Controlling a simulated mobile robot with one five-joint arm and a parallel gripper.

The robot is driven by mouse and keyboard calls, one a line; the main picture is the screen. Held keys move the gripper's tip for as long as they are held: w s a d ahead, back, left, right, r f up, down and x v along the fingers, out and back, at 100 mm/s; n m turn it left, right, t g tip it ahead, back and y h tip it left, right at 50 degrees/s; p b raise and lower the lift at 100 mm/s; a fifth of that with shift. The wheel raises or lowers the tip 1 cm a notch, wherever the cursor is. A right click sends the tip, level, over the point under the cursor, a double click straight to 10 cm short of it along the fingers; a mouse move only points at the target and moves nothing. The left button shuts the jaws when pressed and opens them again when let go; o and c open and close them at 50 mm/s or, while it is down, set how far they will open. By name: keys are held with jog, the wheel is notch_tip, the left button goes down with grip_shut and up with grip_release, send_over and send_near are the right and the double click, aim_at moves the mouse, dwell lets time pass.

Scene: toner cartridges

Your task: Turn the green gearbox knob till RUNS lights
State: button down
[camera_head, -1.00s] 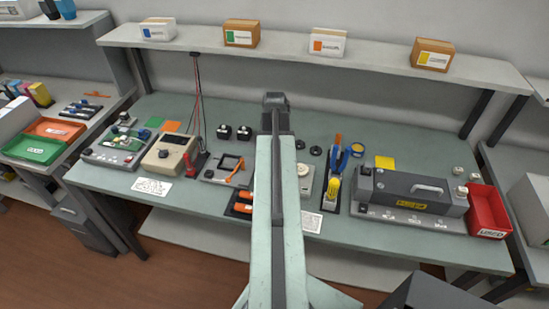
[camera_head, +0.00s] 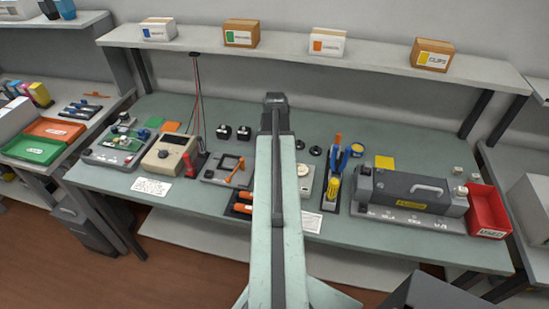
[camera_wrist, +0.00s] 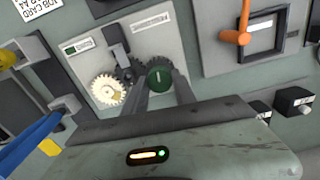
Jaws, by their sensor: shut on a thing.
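The green knob (camera_wrist: 159,78) sits on a dark gear on the pale gearbox panel (camera_wrist: 85,68), which has a cream gear (camera_wrist: 108,91) and another dark gear (camera_wrist: 128,70) beside it. My gripper (camera_wrist: 160,92) is shut on the green knob, with one finger on each side of it. A small label (camera_wrist: 82,46) with a dark green square is at the panel's left; I see no clear glow there, and its text is too small to read. In the head view the gearbox panel (camera_head: 306,183) shows only partly, as my arm hides the knob.
A frame with an orange lever (camera_wrist: 236,36) lies right of the gearbox in the wrist view. Blue-handled (camera_wrist: 30,140) and yellow tools stand at its left. In the head view, a grey fuser unit (camera_head: 410,190) and red bin (camera_head: 488,211) are farther right, and a meter (camera_head: 172,154) left.

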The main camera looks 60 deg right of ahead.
jog(key=shift+d+m, duration=0.1)
jog(key=shift+m, duration=0.5)
jog(key=c, duration=1)
grip_release()
jog(key=shift+r, duration=0.1)
notch_tip(320, 180, up, 8)
jog(key=p, duration=0.8)
jog(key=shift+f, duration=0.2)
